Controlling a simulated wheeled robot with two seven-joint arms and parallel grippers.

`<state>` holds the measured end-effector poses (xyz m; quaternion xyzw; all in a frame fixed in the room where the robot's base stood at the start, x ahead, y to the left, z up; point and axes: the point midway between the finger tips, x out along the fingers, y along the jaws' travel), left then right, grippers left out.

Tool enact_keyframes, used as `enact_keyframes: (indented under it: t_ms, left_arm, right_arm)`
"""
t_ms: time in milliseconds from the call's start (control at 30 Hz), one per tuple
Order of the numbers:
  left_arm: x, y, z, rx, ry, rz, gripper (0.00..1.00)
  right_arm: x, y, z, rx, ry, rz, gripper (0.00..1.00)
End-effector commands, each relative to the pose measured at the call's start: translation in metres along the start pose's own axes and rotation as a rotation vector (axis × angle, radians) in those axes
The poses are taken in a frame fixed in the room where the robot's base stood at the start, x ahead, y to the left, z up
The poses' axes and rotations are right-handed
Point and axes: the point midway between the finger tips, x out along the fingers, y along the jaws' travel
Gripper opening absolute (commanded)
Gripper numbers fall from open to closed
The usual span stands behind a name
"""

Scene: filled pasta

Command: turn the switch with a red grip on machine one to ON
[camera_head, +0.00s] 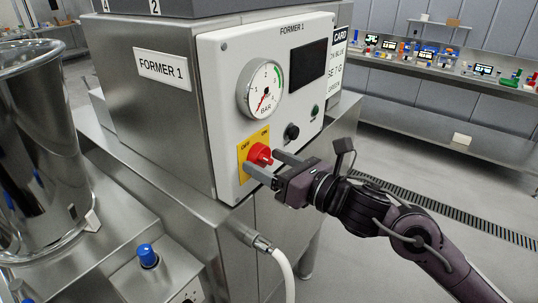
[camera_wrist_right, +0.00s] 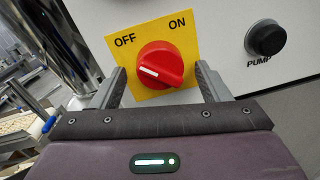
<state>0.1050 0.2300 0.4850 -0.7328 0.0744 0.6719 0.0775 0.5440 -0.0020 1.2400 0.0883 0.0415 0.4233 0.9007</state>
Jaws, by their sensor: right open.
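The switch with a red grip (camera_head: 259,154) sits on a yellow plate (camera_head: 243,174) on the front panel of the machine labelled FORMER 1 (camera_head: 163,69). In the right wrist view the red grip (camera_wrist_right: 162,64) has a white mark on its left part, on the side of the OFF label (camera_wrist_right: 125,40); the ON label (camera_wrist_right: 177,24) is at upper right. My right gripper (camera_head: 265,164) is open, its fingers on either side of the red grip, close to the panel. Whether the fingers touch the grip I cannot tell. My left gripper is not in view.
A black PUMP button (camera_wrist_right: 266,38) is right of the plate; a pressure gauge (camera_head: 261,90) and dark screen (camera_head: 306,66) are above. A shiny steel vessel (camera_head: 40,130) stands at left. A white hose (camera_head: 285,270) hangs below. The floor at right is mostly clear.

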Motion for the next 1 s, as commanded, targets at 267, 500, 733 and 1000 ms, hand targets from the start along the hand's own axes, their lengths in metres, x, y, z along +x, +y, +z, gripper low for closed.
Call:
enact_keyframes:
  t_ms: [267, 500, 733, 1000]
  left_arm:
    - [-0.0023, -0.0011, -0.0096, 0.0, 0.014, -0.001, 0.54]
    - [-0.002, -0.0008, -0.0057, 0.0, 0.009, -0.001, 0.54]
    - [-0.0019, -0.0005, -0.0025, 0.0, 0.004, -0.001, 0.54]
    - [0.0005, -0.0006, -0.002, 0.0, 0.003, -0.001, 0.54]
  right_arm:
    - [0.0056, 0.0, -0.0013, 0.0, 0.001, 0.0, 0.69]
    - [0.0053, 0.0, -0.0012, 0.0, 0.001, 0.0, 0.47]
    - [0.0052, -0.0001, -0.0011, 0.001, 0.001, 0.0, 0.25]
    - [0.0051, -0.0002, -0.0016, 0.05, 0.005, -0.002, 0.25]
